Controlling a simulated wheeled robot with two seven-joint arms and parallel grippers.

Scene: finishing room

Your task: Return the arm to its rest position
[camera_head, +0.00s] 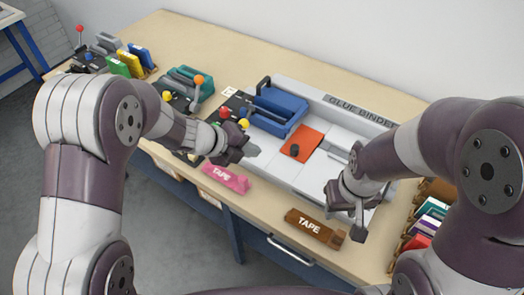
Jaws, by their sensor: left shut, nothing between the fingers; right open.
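My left arm comes in from the left, and its gripper (246,151) is shut and empty above the bench, just left of the white binder bed. It is apart from the pink tape dispenser below it. My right arm comes in from the right, and its gripper (348,213) is open above the bench's front part, beside the brown tape dispenser. I cannot tell how far its fingertips are above the bench top. Both arms are bent at the elbow, and nothing is held.
The glue binder (361,112) has a blue clamp (279,108) and an orange sheet (301,143) with a dark knob. A pink tape dispenser (226,178) and a brown one (315,228) lie along the bench (176,35) front. Books (420,232) stand at right; lever tools (190,86) at left.

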